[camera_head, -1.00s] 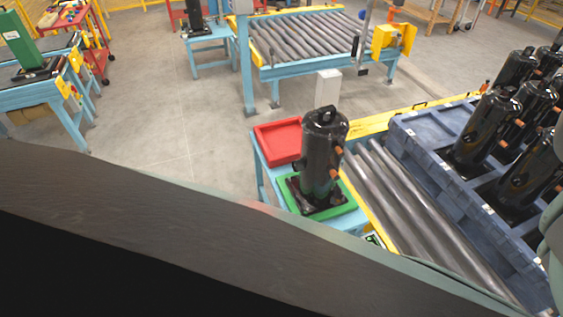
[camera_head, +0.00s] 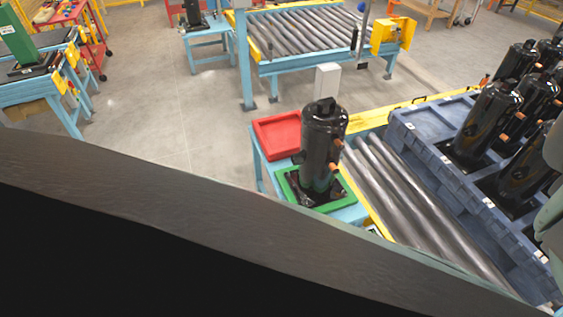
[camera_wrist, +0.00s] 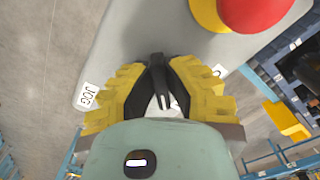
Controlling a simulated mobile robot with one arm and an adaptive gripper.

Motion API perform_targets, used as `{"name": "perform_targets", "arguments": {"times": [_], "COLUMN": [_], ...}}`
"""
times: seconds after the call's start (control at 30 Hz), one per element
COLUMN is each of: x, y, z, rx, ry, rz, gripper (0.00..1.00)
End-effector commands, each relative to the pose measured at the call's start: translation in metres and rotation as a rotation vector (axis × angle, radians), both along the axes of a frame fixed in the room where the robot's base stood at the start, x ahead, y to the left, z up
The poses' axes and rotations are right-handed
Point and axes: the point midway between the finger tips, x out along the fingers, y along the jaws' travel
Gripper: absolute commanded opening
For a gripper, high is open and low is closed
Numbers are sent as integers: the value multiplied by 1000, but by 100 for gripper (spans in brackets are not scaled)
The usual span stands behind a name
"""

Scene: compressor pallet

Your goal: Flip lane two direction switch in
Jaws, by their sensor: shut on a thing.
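In the wrist view, a black switch lever (camera_wrist: 157,66) stands on a light grey control panel (camera_wrist: 125,35). A white label reading JOG (camera_wrist: 88,96) lies left of the gripper. A second label (camera_wrist: 219,71) at the right is mostly hidden by the right finger. I cannot tell from these frames which lane the switch belongs to or its exact angle. The head view shows neither the switch nor my gripper.
A red push button (camera_wrist: 252,12) on a yellow base sits close above the gripper on the panel. In the head view, a black compressor (camera_head: 323,145) stands on a green tray (camera_head: 349,201) beside a roller conveyor (camera_head: 408,205). A blue pallet (camera_head: 425,150) carries several compressors.

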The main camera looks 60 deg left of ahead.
Motion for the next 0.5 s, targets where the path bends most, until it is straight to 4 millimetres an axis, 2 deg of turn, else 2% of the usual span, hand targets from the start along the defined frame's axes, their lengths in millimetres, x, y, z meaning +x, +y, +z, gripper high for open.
{"name": "perform_targets", "arguments": {"times": [0.47, 0.5], "x": [3, 3], "y": [1, 1], "z": [0, 0], "rx": [-2, -2], "ry": [-5, -5], "rz": [-9, -10], "gripper": [0, 17]}}
